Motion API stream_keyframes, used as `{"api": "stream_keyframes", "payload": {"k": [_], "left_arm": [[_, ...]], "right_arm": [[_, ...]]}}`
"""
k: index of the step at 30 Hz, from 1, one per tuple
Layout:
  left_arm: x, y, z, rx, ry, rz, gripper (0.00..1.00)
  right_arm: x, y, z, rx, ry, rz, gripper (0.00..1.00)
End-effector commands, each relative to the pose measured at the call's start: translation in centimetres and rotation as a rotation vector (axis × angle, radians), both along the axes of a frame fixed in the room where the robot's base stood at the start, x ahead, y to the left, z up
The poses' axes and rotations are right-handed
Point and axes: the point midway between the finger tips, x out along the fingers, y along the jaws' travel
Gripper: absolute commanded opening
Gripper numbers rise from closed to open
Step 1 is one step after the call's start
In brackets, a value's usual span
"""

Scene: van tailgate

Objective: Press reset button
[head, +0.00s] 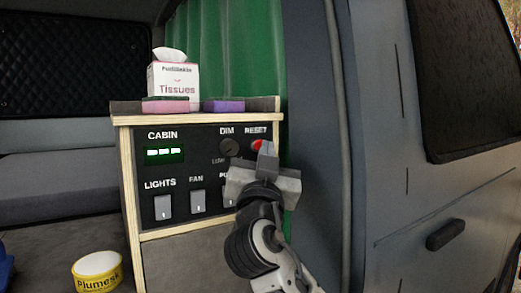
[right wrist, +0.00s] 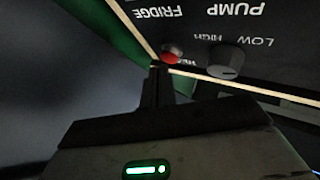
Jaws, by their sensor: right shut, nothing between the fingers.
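The red reset button (head: 257,145) sits at the upper right of the black control panel (head: 185,143), under the RESET label. My right gripper (head: 266,148) is shut and empty. In the head view its fingertips are at the button's right side and partly cover it. The red button also shows in the right wrist view (right wrist: 172,54), just beyond and to the right of the shut fingertips (right wrist: 157,70). I cannot tell whether they touch. My left gripper is not in view.
A dark dim knob (head: 229,147) is left of the button; switches (head: 163,207) sit below. A tissue box (head: 173,82) and sponges (head: 223,105) are on the cabinet top. A grey van door (head: 400,140) stands to the right. A yellow tin (head: 97,272) is lower left.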

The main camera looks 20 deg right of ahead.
Motion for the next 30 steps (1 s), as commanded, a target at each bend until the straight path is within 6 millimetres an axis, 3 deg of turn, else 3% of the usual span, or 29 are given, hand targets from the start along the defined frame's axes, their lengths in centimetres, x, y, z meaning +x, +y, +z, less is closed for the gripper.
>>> {"api": "stream_keyframes", "payload": {"k": [30], "left_arm": [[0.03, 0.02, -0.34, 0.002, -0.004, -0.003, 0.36]], "right_arm": [[0.81, 0.11, -0.01, -0.001, 0.000, -0.001, 0.00]]}}
